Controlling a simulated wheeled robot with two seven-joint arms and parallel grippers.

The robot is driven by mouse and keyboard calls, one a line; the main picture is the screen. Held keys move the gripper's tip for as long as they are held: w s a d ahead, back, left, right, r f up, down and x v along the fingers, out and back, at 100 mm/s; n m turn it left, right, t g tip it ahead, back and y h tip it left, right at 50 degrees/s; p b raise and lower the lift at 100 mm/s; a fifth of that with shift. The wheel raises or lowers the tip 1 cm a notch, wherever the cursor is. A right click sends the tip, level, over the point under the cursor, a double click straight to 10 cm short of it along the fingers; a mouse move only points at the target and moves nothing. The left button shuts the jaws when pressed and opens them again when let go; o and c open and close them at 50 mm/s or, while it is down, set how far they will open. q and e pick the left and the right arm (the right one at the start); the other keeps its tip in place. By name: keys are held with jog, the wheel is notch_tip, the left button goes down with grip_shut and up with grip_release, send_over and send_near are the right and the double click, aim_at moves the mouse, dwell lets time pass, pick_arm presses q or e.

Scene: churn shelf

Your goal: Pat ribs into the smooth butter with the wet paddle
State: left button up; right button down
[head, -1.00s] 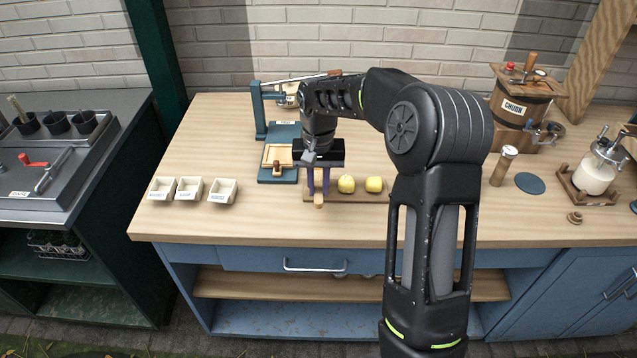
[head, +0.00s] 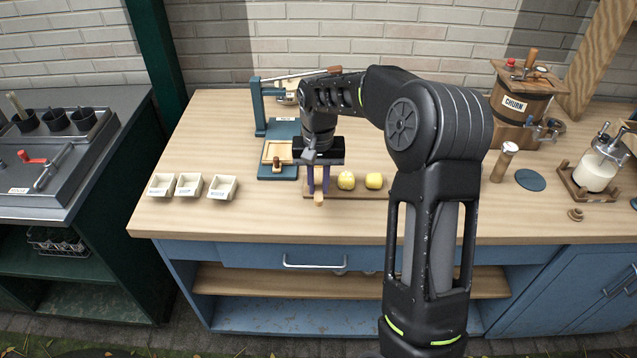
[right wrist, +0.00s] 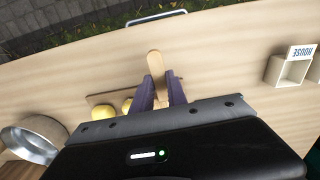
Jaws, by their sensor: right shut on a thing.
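My right gripper (head: 318,188) points down at the left end of a wooden board (head: 330,195). Its purple fingers are shut on the wooden paddle (head: 319,201), which also shows in the right wrist view (right wrist: 156,63). Two yellow butter lumps sit on the board to the right of the gripper. The near lump (head: 346,180) looks paler, with faint marks on top. The other lump (head: 374,180) looks smoother. Both lumps show in part in the right wrist view, left of the fingers. I cannot tell whether the paddle touches the board. My left gripper is out of view.
Three small labelled boxes (head: 189,185) stand to the left. A blue press stand (head: 279,135) is behind the gripper. The churn (head: 519,112), a wooden cylinder (head: 503,162), a blue disc (head: 530,180) and a glass jar (head: 597,172) are to the right. The front counter strip is clear.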

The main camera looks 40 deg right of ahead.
jog(key=shift+s+f+b, duration=0.1)
jog(key=shift+f+b, duration=0.4)
jog(key=shift+f, duration=0.3)
dwell(1.6)
jog(key=shift+r+p, duration=2.6)
jog(key=shift+r, duration=0.95)
jog(key=shift+f, duration=0.15)
jog(key=shift+f+b, duration=1.85)
jog(key=shift+f, duration=0.7)
jog(key=shift+f+b, duration=0.5)
jog(key=shift+f, duration=0.35)
